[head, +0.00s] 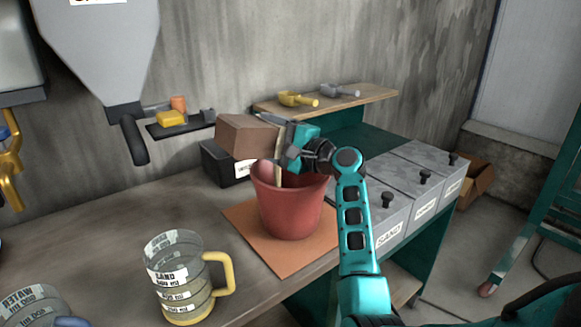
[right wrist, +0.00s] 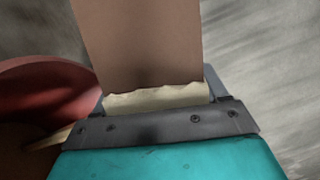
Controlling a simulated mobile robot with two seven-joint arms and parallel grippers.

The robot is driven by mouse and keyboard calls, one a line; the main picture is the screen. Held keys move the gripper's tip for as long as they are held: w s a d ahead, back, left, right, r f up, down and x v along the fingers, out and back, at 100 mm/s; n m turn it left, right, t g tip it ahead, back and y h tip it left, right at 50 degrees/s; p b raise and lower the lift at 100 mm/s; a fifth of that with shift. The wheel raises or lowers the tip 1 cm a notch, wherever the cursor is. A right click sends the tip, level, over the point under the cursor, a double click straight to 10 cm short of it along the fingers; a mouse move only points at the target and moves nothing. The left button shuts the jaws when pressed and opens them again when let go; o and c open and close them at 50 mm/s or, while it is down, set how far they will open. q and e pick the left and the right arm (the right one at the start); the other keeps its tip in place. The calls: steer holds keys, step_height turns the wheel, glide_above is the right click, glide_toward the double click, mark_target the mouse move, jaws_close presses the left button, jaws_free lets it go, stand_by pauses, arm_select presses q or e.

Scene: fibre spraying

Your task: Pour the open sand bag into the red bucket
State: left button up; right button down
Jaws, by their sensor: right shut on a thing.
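The brown sand bag (head: 248,137) is tipped on its side above the left rim of the red bucket (head: 290,212). My right gripper (head: 290,142) is shut on the bag over the bucket. In the right wrist view the bag (right wrist: 140,45) has a ragged pale edge (right wrist: 155,98) close to the jaws, and the bucket (right wrist: 45,85) shows at the left. A narrow tan strip (head: 278,172) runs down into the bucket; I cannot tell whether it is falling sand or a stick. The bucket's contents are hidden. My left gripper is not in view.
The bucket stands upright on an orange mat (head: 245,222). A clear sand jug with a yellow handle (head: 185,275) stands front left. Grey lidded bins (head: 385,215) line the right. A shelf (head: 365,98) with scoops is behind. A black box (head: 222,165) sits behind the bucket.

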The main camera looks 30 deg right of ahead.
steer(key=shift+d+m+t+p, duration=0.3)
steer(key=shift+m+p, duration=0.2)
steer(key=shift+m, duration=0.6)
stand_by(0.5)
steer(key=shift+d+r+m+p, duration=0.15)
steer(key=shift+r+m+p, duration=0.35)
steer(key=shift+p, duration=0.1)
steer(key=shift+d+r+m+t+p, duration=0.15)
steer(key=shift+r+m+t+p, duration=0.15)
steer(key=shift+m, duration=0.2)
steer(key=shift+f, duration=0.1)
stand_by(0.5)
